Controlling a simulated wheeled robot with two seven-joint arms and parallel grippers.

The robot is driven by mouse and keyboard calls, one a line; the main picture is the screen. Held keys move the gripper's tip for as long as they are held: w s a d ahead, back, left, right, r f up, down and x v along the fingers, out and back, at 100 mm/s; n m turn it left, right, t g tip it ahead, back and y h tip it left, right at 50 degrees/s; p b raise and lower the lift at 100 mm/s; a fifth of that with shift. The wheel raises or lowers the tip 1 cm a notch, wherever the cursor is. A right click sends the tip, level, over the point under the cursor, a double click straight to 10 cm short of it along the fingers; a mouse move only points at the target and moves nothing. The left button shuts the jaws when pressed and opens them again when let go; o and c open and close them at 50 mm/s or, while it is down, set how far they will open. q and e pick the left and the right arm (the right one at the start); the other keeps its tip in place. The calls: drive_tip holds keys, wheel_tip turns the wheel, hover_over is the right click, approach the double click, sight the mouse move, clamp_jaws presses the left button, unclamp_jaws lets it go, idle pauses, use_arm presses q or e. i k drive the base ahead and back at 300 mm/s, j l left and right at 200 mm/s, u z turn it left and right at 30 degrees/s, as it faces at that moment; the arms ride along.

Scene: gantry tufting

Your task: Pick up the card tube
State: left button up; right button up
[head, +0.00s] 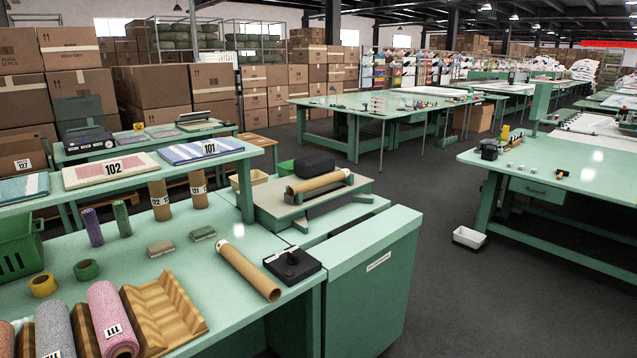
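A brown card tube (249,271) with a white label at its far end lies on the near green table (140,248). Its open end faces the table's front right edge. A similar brown tube (320,182) lies across a low stand (275,206) behind it. Two shorter brown tubes stand upright, one marked 122 (160,200) and one that seems to read 121 (198,189). I cannot tell from looks alone which tube the task names. Neither of my grippers shows in the head view.
A black device (292,265) sits right beside the lying tube. A wooden cradle (165,312) and yarn rolls, one pink (112,320), are to its left. A green cabinet (372,275) stands to the right. Bare tabletop lies left of the tube; open floor (440,250) lies right.

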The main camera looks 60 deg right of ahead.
sight(322, 181)
drive_tip(key=z, duration=1.85)
drive_tip(key=i, duration=0.1)
